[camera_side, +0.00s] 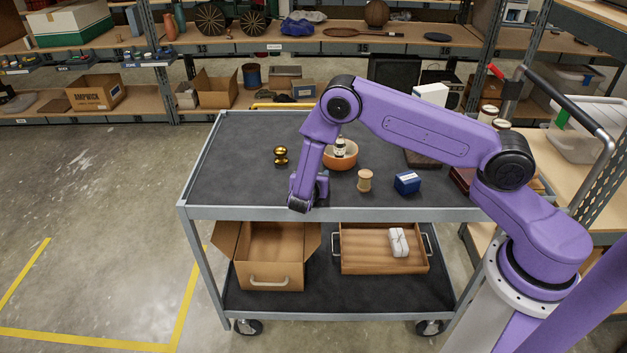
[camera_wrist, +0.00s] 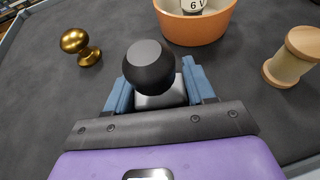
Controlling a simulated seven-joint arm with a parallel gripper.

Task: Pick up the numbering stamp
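The stamp in the wrist view, which I take for the numbering stamp (camera_wrist: 150,68), has a rounded black knob with a flat top above a grey metal body. It stands between the two blue-grey fingers of my gripper (camera_wrist: 160,88). I see no clear gap on either side, but whether the fingers press on it is not clear. In the side view my gripper (camera_side: 320,190) is low over the front part of the cart's top. The stamp is hidden there by my arm.
On the cart top (camera_side: 235,165), a brass knob (camera_side: 281,156) stands at left. The left of the top is clear.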

